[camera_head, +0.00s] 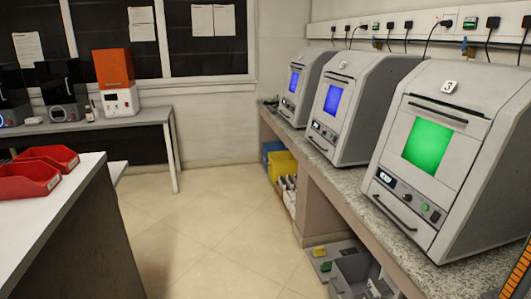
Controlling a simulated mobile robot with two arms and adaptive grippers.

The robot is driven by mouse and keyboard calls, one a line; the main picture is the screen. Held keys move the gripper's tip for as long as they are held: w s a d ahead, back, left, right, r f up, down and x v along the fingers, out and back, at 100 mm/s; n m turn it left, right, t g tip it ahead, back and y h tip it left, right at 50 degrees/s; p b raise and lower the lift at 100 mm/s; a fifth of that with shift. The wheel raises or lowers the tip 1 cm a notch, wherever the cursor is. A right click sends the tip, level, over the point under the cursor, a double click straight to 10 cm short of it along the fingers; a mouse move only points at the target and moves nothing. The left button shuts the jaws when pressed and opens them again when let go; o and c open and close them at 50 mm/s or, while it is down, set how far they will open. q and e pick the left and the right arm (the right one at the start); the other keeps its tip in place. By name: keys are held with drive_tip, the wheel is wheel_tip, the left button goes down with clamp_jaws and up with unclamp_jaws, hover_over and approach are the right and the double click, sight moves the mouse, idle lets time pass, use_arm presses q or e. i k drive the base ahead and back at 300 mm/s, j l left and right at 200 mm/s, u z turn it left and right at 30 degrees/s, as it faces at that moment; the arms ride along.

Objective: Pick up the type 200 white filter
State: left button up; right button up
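I cannot make out a type 200 white filter in this view. Small whitish items (287,184) stand under the right-hand counter, too small to identify. Other pale items lie in or by a grey bin (352,268) low at the bottom, also unclear. Neither of my grippers is in view.
Three grey machines with lit windows stand on the granite counter (318,152); the nearest (452,165) is marked 3 and glows green. Red bins (32,178) sit on a white-topped counter at left. A yellow bin (283,167) is under the counter. The tiled floor (205,225) between is clear.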

sight(290, 197)
drive_tip(key=i+j+u, duration=0.1)
drive_tip(key=i+u, duration=0.4)
drive_tip(key=i, duration=3.25)
